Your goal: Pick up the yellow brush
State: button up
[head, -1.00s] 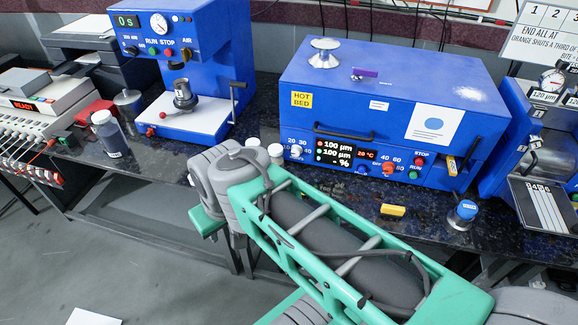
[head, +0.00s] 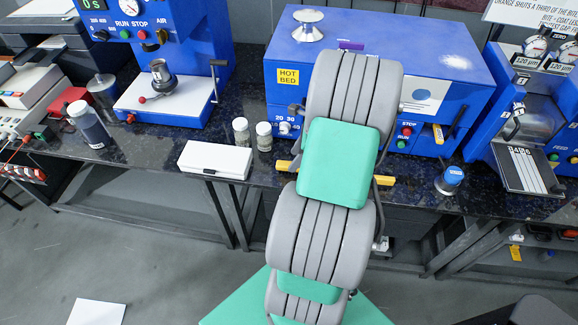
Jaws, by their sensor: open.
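A small yellow piece (head: 385,180) lies on the dark bench just right of my arm, in front of the blue hot bed. Another yellow piece (head: 283,165) shows just left of my arm, near the bench's front edge. My arm covers the space between them. I cannot tell which of them is the yellow brush, or whether bristles are present. My gripper is not visible; the thick grey and green arm links hide whatever is behind them.
A white box (head: 215,160) and two small jars (head: 263,137) stand left of my arm. A blue-capped jar (head: 449,180) stands to the right. The blue hot bed (head: 285,50) and blue press (head: 185,60) stand behind.

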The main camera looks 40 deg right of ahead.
aim_at(289, 164)
jog(key=x, duration=0.3)
jog(key=p+x, duration=0.1)
jog(key=x, duration=0.1)
jog(key=shift+w+d+f, duration=0.25)
jog(key=shift+f, duration=0.05)
grip_shut()
